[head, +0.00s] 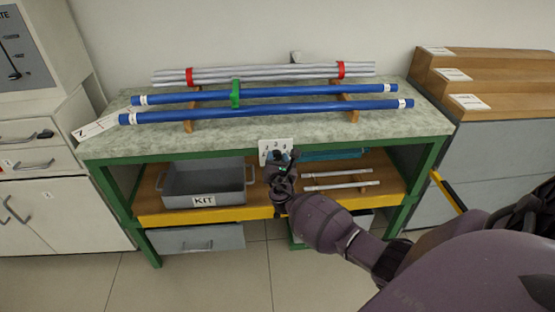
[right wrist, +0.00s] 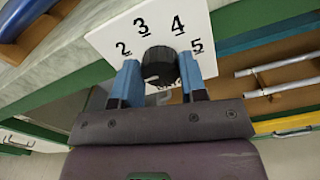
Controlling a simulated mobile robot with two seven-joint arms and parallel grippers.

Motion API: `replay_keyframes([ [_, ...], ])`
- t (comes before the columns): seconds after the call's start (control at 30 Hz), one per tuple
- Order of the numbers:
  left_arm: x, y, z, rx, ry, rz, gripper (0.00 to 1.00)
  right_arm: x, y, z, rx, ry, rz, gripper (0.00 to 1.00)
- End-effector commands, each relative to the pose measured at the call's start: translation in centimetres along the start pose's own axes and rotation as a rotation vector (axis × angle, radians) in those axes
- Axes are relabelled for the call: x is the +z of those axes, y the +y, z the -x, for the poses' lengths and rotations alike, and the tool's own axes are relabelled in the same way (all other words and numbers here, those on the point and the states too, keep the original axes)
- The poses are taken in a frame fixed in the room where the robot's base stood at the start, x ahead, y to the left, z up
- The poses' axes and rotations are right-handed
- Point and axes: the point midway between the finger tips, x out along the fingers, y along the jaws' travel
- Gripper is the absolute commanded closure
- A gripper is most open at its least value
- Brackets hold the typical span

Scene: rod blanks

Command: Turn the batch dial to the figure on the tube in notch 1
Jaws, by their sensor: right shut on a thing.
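The batch dial is a black knob (right wrist: 160,66) on a white plate (head: 265,146) at the front edge of the bench. In the right wrist view the plate (right wrist: 112,38) shows the figures 2, 3, 4 and 5 around the knob; no clear pointer mark can be made out. My right gripper (head: 280,160) has its blue fingers (right wrist: 158,82) shut on the knob from both sides. Two blue tubes, a front one (head: 270,110) and a rear one (head: 290,91), lie across wooden notched rests on the bench. Their white end bands are too small to read. My left gripper is out of view.
Grey rods with red bands (head: 265,73) lie behind the tubes. A green clip (head: 235,94) is on the rear tube. A white card (head: 95,127) lies at the left. Below are a grey KIT bin (head: 207,185) and a pale rod rack (head: 340,180). Wooden steps (head: 470,75) stand right.

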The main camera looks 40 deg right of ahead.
Motion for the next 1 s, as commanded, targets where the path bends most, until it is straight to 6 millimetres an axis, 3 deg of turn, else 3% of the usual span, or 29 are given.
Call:
replay_keyframes([
  [0.17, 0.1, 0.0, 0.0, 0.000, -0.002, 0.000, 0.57, -0.1, -0.1, 0.1, 0.000, 0.002, 0.003, 0.85],
  [0.2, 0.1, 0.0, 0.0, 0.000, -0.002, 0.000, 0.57, -0.1, -0.1, 0.1, 0.000, 0.002, 0.003, 0.55],
  [0.33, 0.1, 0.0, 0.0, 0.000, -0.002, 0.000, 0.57, -0.1, -0.1, 0.1, 0.000, 0.001, 0.002, 0.35],
  [0.73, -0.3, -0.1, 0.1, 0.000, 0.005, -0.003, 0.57, 0.1, 0.0, 0.7, 0.000, 0.000, -0.001, 0.35],
  [1.0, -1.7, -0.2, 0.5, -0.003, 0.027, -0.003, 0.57, 0.2, 0.1, 5.1, 0.000, -0.001, -0.003, 0.35],
])
